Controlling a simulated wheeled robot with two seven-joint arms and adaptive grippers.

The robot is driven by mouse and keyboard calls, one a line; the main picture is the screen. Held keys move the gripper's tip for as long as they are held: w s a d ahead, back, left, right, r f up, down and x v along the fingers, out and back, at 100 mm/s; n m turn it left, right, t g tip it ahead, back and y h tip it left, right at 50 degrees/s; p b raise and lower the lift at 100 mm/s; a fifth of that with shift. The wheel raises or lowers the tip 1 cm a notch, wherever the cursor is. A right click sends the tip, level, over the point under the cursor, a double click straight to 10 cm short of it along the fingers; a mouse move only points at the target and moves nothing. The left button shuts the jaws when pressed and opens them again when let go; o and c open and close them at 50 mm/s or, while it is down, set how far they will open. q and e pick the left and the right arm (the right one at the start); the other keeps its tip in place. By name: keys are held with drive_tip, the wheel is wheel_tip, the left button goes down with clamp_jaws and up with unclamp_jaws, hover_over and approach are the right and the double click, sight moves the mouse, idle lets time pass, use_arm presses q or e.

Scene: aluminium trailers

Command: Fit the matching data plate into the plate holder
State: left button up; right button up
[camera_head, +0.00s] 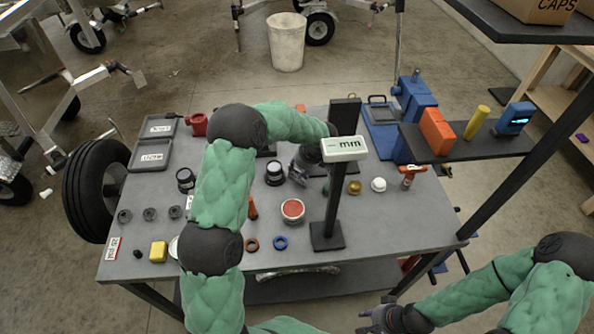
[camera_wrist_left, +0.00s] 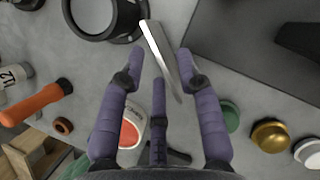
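My left gripper (camera_head: 306,166) is over the middle of the table, left of the black post. In the left wrist view its purple fingers (camera_wrist_left: 160,62) are spread. A thin, light metal strip or plate (camera_wrist_left: 158,48) lies slantwise between the fingertips, close to the right one. Gaps show beside it, and I cannot tell contact or its height. No plate holder can be identified for sure. Two grey trays with white labels, a back one (camera_head: 160,138) and a front one (camera_head: 141,163), lie at the far left. My right gripper (camera_head: 377,320) is low, in front of the table; its fingers are unclear.
A black stand (camera_head: 328,240) carries a white "mm" display (camera_head: 344,149) right of my left gripper. A red-topped jar (camera_head: 292,209), a gold knob (camera_head: 354,187), a white knob (camera_head: 378,184) and a blue ring (camera_head: 280,242) are nearby. A dark shelf (camera_head: 470,150) overhangs the right side.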

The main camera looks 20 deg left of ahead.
use_arm(q)
drive_tip(key=w+p+v, duration=0.1)
drive_tip(key=v, duration=0.8)
drive_tip(key=shift+s+p, duration=0.3)
drive_tip(key=shift+s, duration=0.2)
drive_tip(key=shift+o, duration=0.6)
drive_tip(key=shift+r, duration=0.15)
drive_tip(key=b, duration=0.5)
approach(291, 178)
drive_tip(key=x, duration=0.5)
drive_tip(key=shift+f, duration=0.35)
clamp_jaws()
